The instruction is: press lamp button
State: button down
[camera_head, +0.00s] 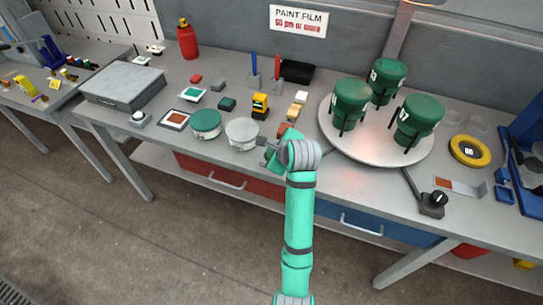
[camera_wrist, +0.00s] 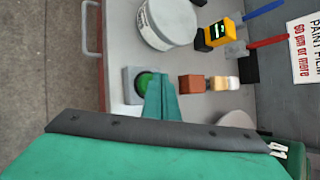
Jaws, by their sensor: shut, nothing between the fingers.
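A round green button (camera_wrist: 143,83) sits on a small grey box (camera_wrist: 131,74) near the bench's front edge in the wrist view. My gripper (camera_wrist: 160,82) is shut and empty, and its teal fingers overlap the right side of the button. I cannot tell whether the fingertips touch it. In the head view my gripper (camera_head: 272,154) is low over the front of the bench, left of the turntable, and the arm hides the green button there. Another box with a white dome (camera_head: 138,116) stands at the left end of the bench.
A white tub (camera_head: 242,134) and a green-lidded tub (camera_head: 205,125) stand left of my gripper. A yellow-and-black device (camera_head: 260,106) and small blocks (camera_head: 295,112) lie behind it. The turntable (camera_head: 374,152) with three green pots is close on the right.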

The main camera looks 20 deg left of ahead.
jog(key=shift+d, duration=0.15)
jog(key=shift+w+f, duration=0.1)
jog(key=shift+f, duration=0.4)
dwell(0.6)
jog(key=shift+r, duration=0.9)
